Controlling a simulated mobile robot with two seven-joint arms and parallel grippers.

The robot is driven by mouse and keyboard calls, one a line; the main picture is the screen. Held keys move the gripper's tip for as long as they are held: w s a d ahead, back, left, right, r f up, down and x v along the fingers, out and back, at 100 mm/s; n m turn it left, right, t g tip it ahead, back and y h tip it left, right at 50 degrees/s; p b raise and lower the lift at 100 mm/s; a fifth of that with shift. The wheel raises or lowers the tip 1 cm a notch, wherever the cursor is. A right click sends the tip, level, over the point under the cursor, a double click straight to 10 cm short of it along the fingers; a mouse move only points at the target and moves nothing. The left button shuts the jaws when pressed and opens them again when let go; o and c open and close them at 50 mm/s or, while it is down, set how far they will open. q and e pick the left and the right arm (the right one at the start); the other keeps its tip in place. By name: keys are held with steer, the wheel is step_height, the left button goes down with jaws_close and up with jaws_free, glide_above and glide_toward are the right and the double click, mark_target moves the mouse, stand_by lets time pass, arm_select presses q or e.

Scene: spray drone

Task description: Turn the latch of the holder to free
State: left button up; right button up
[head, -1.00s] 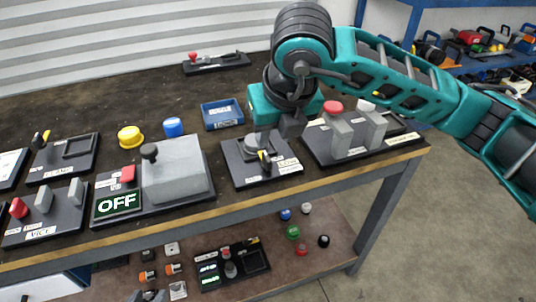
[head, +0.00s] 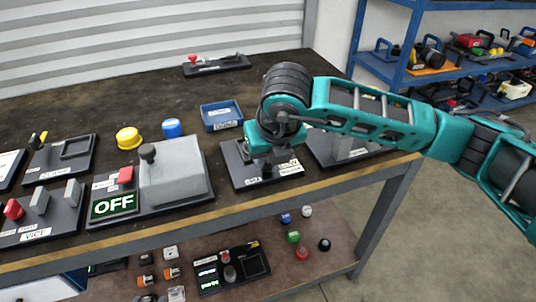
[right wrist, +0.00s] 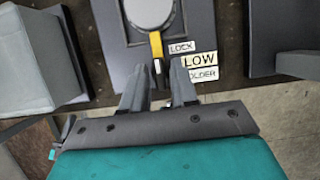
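The holder is a dark plate (head: 241,175) near the table's front edge. In the right wrist view its plate (right wrist: 116,45) carries a round pale disc (right wrist: 150,10) and a latch (right wrist: 156,45) with a yellow body and dark tip, pointing toward my gripper. Labels LOCK, LOW and one partly covered, ending in OLDER, sit beside it. My right gripper (right wrist: 159,70) is open, its fingertips on either side of the latch tip; I cannot tell whether they touch it. In the head view my right gripper (head: 267,170) hides the latch. My left gripper is out of view.
A grey box on a panel with an OFF display (head: 115,205) stands left of the holder. A blue tray (head: 221,115), a blue cap (head: 172,128) and a yellow cap (head: 129,138) lie behind. Another panel (head: 325,147) is close on the right, partly under my arm.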

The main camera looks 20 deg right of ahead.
jaws_close()
